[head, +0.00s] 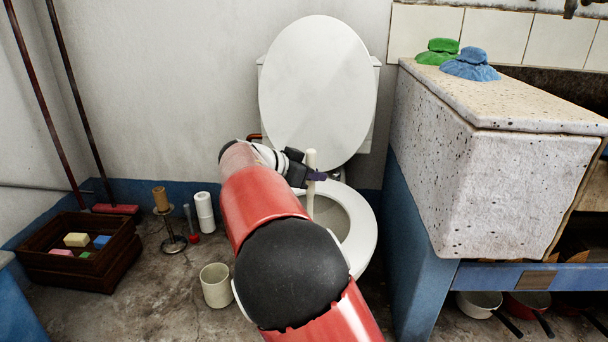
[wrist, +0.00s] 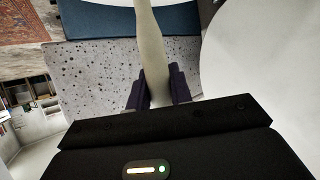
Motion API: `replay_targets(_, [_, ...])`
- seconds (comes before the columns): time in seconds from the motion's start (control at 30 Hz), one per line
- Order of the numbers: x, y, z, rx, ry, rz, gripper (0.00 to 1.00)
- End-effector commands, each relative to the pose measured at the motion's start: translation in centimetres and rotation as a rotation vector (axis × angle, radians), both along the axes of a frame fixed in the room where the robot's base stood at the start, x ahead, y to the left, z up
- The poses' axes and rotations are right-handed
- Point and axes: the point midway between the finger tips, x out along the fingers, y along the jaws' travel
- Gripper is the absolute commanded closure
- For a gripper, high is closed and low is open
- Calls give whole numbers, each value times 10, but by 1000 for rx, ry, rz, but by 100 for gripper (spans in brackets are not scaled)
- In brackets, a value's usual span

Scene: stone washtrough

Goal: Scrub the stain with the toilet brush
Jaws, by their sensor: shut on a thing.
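The toilet brush shows as a pale upright handle (head: 311,189) over the open toilet bowl. My gripper (head: 315,176) is shut on this handle near its upper part. In the wrist view, the dark jaws (wrist: 156,90) close on the pale handle (wrist: 149,45) from both sides. The brush's lower end goes down into the bowl, and its head is hidden. The toilet (head: 366,232) stands against the wall with its lid (head: 315,85) up. My arm covers the left side of the bowl. I cannot make out the stain in either view.
A speckled stone trough (head: 470,165) stands close on the right, with green (head: 438,50) and blue (head: 470,66) cloths on top. At left on the floor are a cream pot (head: 215,286), a paper roll holder (head: 171,240), white rolls (head: 204,213) and a wooden crate (head: 85,270).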

Motion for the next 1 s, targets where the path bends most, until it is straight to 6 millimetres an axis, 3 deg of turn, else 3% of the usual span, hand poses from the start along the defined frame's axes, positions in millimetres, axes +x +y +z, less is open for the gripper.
replay_targets(0.27, [-4, 1, -1, -1, 5, 0, 100])
replay_targets(1.0, [-49, 2, -1, 1, 4, 0, 100])
